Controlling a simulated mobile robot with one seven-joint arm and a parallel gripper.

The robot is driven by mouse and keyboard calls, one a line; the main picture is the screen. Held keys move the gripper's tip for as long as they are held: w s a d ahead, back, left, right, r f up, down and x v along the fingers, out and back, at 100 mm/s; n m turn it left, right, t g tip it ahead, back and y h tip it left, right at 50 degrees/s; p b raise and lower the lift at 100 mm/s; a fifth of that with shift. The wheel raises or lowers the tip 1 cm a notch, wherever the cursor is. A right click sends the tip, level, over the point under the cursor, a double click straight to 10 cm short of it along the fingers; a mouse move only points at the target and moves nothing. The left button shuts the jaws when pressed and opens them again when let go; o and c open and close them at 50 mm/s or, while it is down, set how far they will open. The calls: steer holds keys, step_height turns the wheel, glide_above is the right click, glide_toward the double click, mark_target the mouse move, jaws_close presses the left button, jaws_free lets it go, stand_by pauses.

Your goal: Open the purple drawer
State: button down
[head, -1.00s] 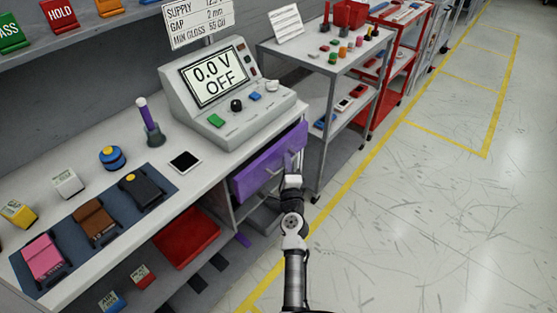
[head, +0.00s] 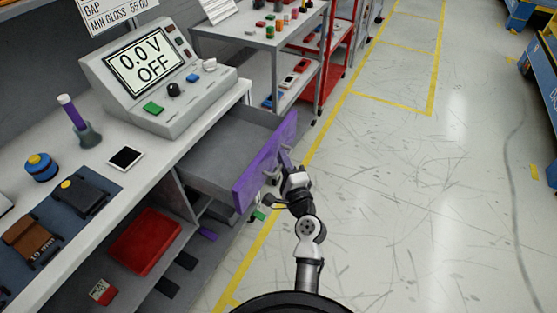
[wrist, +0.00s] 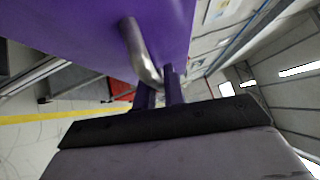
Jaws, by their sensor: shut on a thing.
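The purple drawer (head: 262,168) is pulled out from under the bench top in the head view, and its grey inside shows and looks empty. Its purple front fills the top of the wrist view (wrist: 90,35). A curved metal handle (wrist: 140,50) stands out from the front. My gripper (head: 286,165) is at the front of the drawer in the head view. In the wrist view its two fingers (wrist: 160,88) are shut on the lower end of the handle.
The bench (head: 150,178) carries a grey console (head: 160,85) reading 0.0 V OFF. A grey cart (head: 262,42) stands behind the drawer. A red tray (head: 145,240) lies on the lower shelf. The floor (head: 420,190) to the right is clear.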

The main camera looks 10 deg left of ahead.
steer(key=shift+d, duration=0.1)
steer(key=c, duration=1.8)
jaws_free()
steer(key=shift+o, duration=0.2)
